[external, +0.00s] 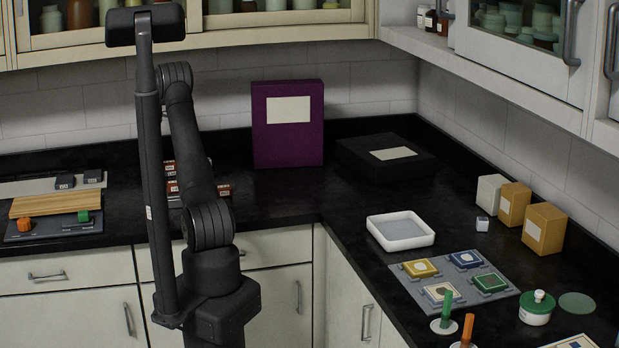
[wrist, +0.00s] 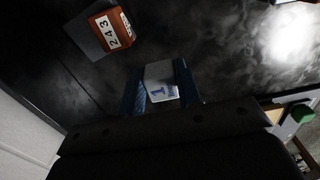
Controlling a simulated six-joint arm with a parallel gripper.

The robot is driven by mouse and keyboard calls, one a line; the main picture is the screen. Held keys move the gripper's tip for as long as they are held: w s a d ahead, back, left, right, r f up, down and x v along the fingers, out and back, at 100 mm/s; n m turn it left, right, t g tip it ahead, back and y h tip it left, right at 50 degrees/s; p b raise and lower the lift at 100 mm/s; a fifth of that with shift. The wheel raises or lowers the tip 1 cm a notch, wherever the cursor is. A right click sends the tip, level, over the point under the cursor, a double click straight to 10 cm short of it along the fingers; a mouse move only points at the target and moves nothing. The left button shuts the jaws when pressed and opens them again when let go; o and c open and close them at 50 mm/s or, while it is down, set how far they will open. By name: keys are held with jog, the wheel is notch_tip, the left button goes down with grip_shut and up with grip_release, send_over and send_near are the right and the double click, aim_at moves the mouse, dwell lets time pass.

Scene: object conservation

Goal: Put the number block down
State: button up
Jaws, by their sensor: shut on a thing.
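In the wrist view my gripper (wrist: 160,86) is shut on a white number block (wrist: 159,73). The block has a blue "1" on its face and sits between the two dark blue fingers. Below it is a dark counter; I cannot tell whether the block touches it. A red-brown block with a white label reading "243" (wrist: 112,28) stands apart from it, toward the upper left. In the external view my arm hides the gripper and the held block. Red-brown labelled blocks (external: 223,190) show partly behind my arm on the back counter.
A purple box (external: 288,145) stands against the back wall, with a flat black box (external: 385,165) to its right. A white tray (external: 400,243), cartons (external: 544,229) and a grey board of coloured tiles (external: 419,289) occupy the right counter. A wooden board (external: 55,205) lies at left.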

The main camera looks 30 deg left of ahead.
send_over(140, 181)
jog(key=d, duration=0.1)
notch_tip(140, 181, down, 4)
jog(key=shift+r, duration=0.1)
jog(key=f, duration=0.3)
jog(key=shift+s+a+f, duration=0.1)
jog(key=shift+a, duration=0.2)
jog(key=shift+f, duration=0.35)
jog(key=shift+f, duration=0.1)
jog(key=shift+f, duration=0.15)
jog(key=o, duration=0.9)
jog(key=shift+o, duration=0.2)
